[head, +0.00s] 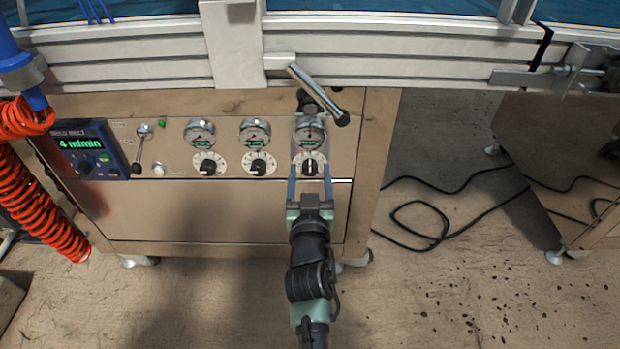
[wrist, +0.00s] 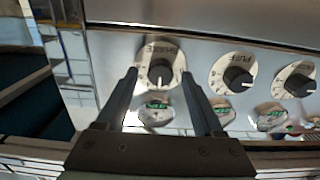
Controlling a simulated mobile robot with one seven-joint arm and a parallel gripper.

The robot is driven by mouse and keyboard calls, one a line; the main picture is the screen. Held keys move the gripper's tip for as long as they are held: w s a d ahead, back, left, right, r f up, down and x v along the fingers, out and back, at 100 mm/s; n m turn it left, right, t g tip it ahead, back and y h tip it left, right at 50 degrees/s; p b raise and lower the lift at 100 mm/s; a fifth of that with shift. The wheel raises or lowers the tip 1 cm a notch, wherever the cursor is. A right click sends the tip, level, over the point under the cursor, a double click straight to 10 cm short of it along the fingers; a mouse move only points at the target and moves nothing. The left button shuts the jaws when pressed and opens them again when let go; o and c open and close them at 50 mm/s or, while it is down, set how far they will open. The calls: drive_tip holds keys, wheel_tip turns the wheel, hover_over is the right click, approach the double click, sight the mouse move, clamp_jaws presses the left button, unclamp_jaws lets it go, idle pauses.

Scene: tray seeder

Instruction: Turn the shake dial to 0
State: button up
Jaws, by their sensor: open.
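The shake dial (head: 309,166) is the rightmost of three black knobs on white scale plates on the panel. In the wrist view the dial (wrist: 160,71), marked SHAKE, shows upside down. Its white pointer line points down there, and up in the head view, toward the gauge above. My gripper (head: 309,169) is open in front of the panel. In the wrist view the fingertips of my gripper (wrist: 158,75) lie on either side of the knob, with a gap on both sides. I cannot tell how deep the fingers reach around it.
The middle dial (head: 257,163) and the left dial (head: 207,163) sit beside it. Round gauges with green readouts, such as the right gauge (head: 309,131), are above. A metal lever (head: 318,93) juts out above that gauge. A blue display box (head: 85,147) reads 4 m/min.

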clamp_jaws()
idle(0.3)
drive_tip(key=shift+n, duration=0.3)
drive_tip(key=n+p, duration=0.1)
drive_tip(key=n, duration=0.1)
drive_tip(key=shift+a+n, duration=0.1)
drive_tip(key=shift+n, duration=0.3)
drive_tip(key=n, duration=0.5)
drive_tip(key=shift+p, duration=0.4)
drive_tip(key=n, duration=0.5)
drive_tip(key=shift+a+f, duration=0.1)
drive_tip(key=shift+f+n+p, duration=0.1)
drive_tip(key=shift+n+p, duration=0.2)
drive_tip(key=shift+n, duration=2)
